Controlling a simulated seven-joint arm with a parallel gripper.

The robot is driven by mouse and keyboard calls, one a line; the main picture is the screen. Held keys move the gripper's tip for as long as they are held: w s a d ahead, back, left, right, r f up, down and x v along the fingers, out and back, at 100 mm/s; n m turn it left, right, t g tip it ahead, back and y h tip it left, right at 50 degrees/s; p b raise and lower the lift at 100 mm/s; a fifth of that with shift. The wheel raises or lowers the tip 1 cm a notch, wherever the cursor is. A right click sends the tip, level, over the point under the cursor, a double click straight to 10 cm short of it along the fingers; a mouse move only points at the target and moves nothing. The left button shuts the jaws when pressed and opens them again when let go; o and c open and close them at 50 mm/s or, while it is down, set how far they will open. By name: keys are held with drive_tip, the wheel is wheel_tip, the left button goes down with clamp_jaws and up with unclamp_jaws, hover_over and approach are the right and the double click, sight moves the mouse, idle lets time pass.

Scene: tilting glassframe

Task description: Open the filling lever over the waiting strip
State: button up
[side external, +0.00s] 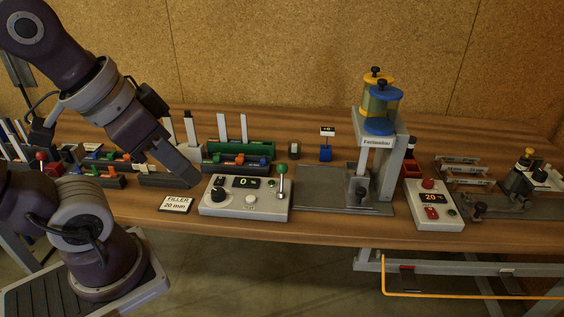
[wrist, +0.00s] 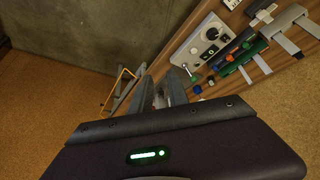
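A lever with a green knob (side external: 281,170) stands upright on the right of a grey control box (side external: 222,207). A filling stand (side external: 385,155) with a yellow-capped and a blue-capped hopper stands at centre right, with a black-knobbed part low at its front. I cannot tell which is the filling lever, and I cannot make out the waiting strip. My gripper (side external: 188,180) is left of the control box, apart from the levers. In the wrist view its two grey fingers (wrist: 160,86) stand apart with nothing seen between them.
A "FILLER 20 mm" sign (side external: 176,204) lies near the table's front edge. Racks with coloured parts (side external: 238,150) stand behind the box. A second box with a red button (side external: 434,205) is right of the stand. A grey plate (side external: 320,190) has free room.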

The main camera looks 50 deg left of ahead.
drive_tip(key=w+r, duration=0.1)
drive_tip(key=w, duration=0.2)
drive_tip(key=w+a+r+n+g, duration=0.1)
drive_tip(key=w, duration=0.3)
drive_tip(key=w+a+r+n, duration=0.1)
drive_tip(key=w, duration=0.2)
drive_tip(key=shift+w+a, duration=0.15)
drive_tip(key=shift+w, duration=0.15)
clamp_jaws()
drive_tip(key=n+g, duration=0.3)
drive_tip(key=n, duration=0.2)
hover_over(282, 179)
drive_tip(key=w+a, duration=0.5)
wheel_tip(282, 179, down, 12)
drive_tip(key=shift+w+d+f, duration=0.1)
drive_tip(key=shift+w+f, duration=0.1)
drive_tip(key=f, duration=0.3)
drive_tip(key=s+d+f, duration=0.1)
drive_tip(key=f, duration=0.5)
drive_tip(key=shift+s+d, duration=0.55)
drive_tip(key=shift+s, duration=0.05)
